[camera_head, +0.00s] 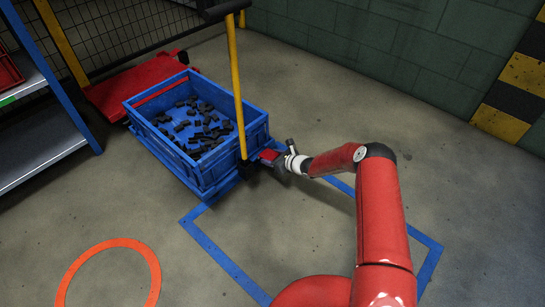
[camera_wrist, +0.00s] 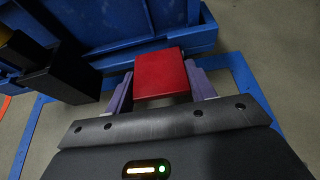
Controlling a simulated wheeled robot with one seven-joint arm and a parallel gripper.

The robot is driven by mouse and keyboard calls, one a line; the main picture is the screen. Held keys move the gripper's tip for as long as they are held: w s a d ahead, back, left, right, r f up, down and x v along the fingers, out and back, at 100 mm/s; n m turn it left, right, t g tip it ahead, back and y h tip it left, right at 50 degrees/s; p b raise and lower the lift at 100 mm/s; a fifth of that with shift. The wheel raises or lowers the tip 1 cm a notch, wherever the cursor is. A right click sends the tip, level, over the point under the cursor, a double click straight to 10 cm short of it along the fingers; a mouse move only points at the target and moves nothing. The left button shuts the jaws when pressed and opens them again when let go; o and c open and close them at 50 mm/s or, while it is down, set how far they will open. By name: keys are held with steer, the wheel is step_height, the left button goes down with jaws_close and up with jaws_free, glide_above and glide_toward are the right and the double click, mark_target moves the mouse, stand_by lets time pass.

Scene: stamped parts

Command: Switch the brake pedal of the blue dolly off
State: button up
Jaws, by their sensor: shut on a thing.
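The blue dolly (camera_head: 246,181) stands on the floor under a blue crate (camera_head: 204,176); its near edge also shows in the wrist view (camera_wrist: 115,57). The red brake pedal (camera_wrist: 161,74) sticks out from the dolly's near edge, and it shows small in the head view (camera_head: 269,155). My gripper (camera_wrist: 160,86) is shut on the pedal, with one purple finger on each side of it. In the head view my gripper (camera_head: 274,160) reaches the dolly's right corner. The pedal's underside and hinge are hidden.
The crate holds several dark stamped parts (camera_head: 198,122). A yellow pole (camera_head: 236,85) with a black foot rises beside my gripper. A red dolly (camera_head: 118,92) stands behind the crate, and a shelf (camera_head: 37,125) at left. Blue floor lines (camera_head: 228,262) and an orange ring (camera_head: 72,273) mark clear floor.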

steer(key=shift+w+a+r+g+h, duration=0.1)
steer(key=shift+r+g+h, duration=0.25)
steer(key=shift+g+h, duration=0.2)
steer(key=o, duration=1.4)
steer(key=p+v, duration=0.1)
steer(key=v, duration=0.6)
steer(key=shift+r+p, duration=0.3)
steer(key=shift+p, duration=0.05)
